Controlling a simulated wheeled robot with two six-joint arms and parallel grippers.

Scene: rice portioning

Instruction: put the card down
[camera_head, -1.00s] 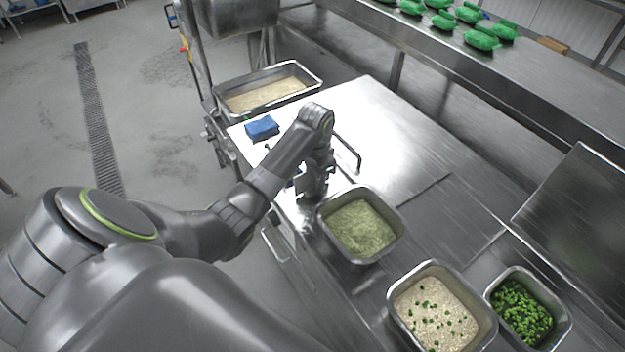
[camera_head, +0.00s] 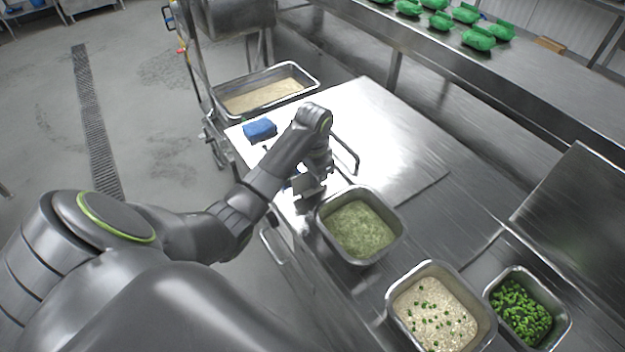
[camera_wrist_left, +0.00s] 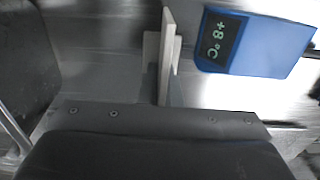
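My left gripper (camera_head: 310,182) is over the near left edge of the steel table (camera_head: 395,140), beside the pan of green food. In the left wrist view its two fingers (camera_wrist_left: 166,60) are close together on a thin pale card (camera_wrist_left: 168,25), seen edge-on and standing up between them. In the head view a small grey plate-like face (camera_head: 306,188) shows under the gripper, probably the card. Whether its lower edge touches the table is hidden. My right gripper is out of view.
A blue device with a green display (camera_wrist_left: 255,45) lies right of the fingers. A blue block (camera_head: 260,130) lies at the table's left edge. Pans of green food (camera_head: 318,225), speckled grain (camera_head: 392,305) and green pieces (camera_head: 563,312) stand nearby. The table's middle is clear.

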